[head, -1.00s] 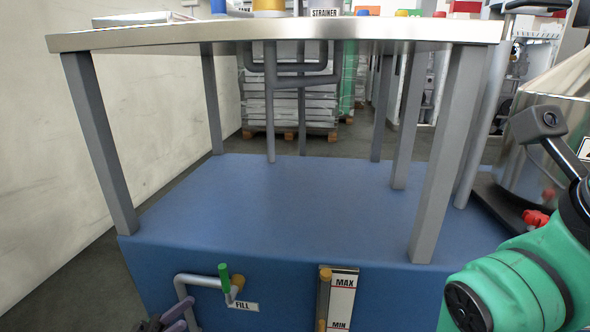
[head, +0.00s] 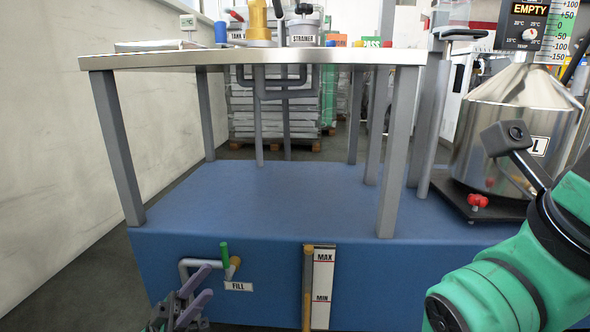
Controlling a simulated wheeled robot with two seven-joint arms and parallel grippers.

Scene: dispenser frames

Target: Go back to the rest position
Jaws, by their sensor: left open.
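My left gripper (head: 187,300) shows at the bottom left of the head view, with purple-grey fingers spread open and nothing between them. It is in front of the blue base (head: 385,275), just below and left of the green-handled valve (head: 225,255) by the FILL label (head: 239,286). I cannot tell whether it touches the grey pipe behind it. My green arm with a dark camera-like block comes in at the lower right. No right gripper fingers show.
A steel-topped table (head: 255,61) on grey legs stands on the blue base. A sight gauge (head: 321,287) marked MAX and MIN is on the base's front. A conical steel vessel (head: 515,110) stands at right under an EMPTY display (head: 529,14). Floor (head: 90,270) at left is clear.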

